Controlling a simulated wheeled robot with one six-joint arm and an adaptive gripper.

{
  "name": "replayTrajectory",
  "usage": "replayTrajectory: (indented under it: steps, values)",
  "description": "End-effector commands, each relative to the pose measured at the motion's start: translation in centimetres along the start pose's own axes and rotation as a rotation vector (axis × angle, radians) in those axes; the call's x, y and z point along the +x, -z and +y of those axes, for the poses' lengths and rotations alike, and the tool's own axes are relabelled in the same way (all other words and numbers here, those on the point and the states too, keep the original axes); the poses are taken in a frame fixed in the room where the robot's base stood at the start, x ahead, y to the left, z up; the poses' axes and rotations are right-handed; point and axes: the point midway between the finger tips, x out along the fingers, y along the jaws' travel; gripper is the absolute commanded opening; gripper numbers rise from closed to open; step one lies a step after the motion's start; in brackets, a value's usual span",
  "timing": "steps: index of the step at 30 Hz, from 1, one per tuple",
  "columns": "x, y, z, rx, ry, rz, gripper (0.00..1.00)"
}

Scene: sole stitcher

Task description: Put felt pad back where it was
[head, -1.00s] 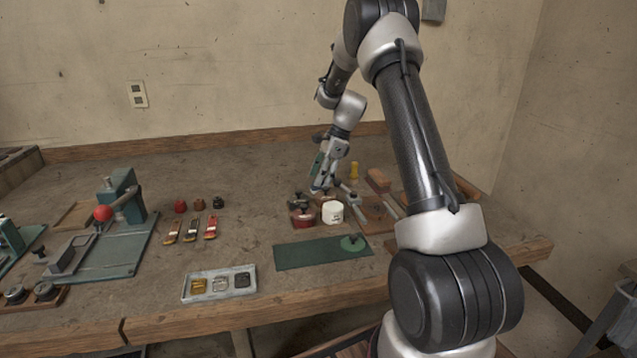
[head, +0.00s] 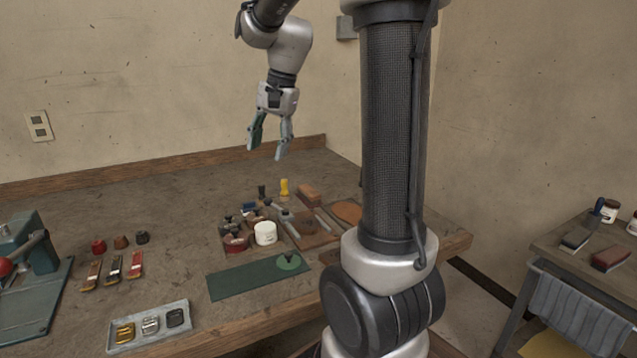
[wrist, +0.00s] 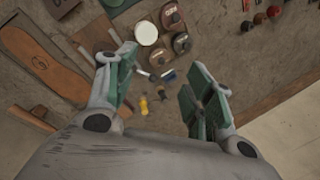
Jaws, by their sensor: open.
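A round green pad (head: 289,262) with a small dark knob lies on the right end of a dark green mat (head: 245,279), near the bench's front edge in the head view. It looks most like the felt pad, but I cannot be sure. My gripper (head: 268,152) is raised well above the back of the bench, pointing down, open and empty. In the wrist view its fingers (wrist: 162,78) are spread apart, with nothing between them but bench items far below. The pad is not clearly visible in the wrist view.
A white jar (head: 265,233), dark-lidded pots (head: 236,243), a yellow bottle (head: 284,187) and a brown sole (head: 347,211) crowd the bench behind the mat. A tray of buckles (head: 150,326) sits front left. A side table (head: 590,250) stands at the right.

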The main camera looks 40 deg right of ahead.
Motion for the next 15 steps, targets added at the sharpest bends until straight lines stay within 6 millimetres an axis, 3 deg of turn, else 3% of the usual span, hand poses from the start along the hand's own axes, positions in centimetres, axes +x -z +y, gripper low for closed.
replayTrajectory:
  steps: [1,6,12,15]
  values:
    - [-1.4,-2.3,1.8,-0.109,0.004,0.032,0.53]
    - [-3.3,-8.5,8.6,-0.504,-0.011,0.141,0.53]
    - [-2.5,-12.5,15.0,-0.854,-0.045,0.235,0.53]
    - [-1.9,-13.3,16.7,-0.948,-0.058,0.260,0.53]
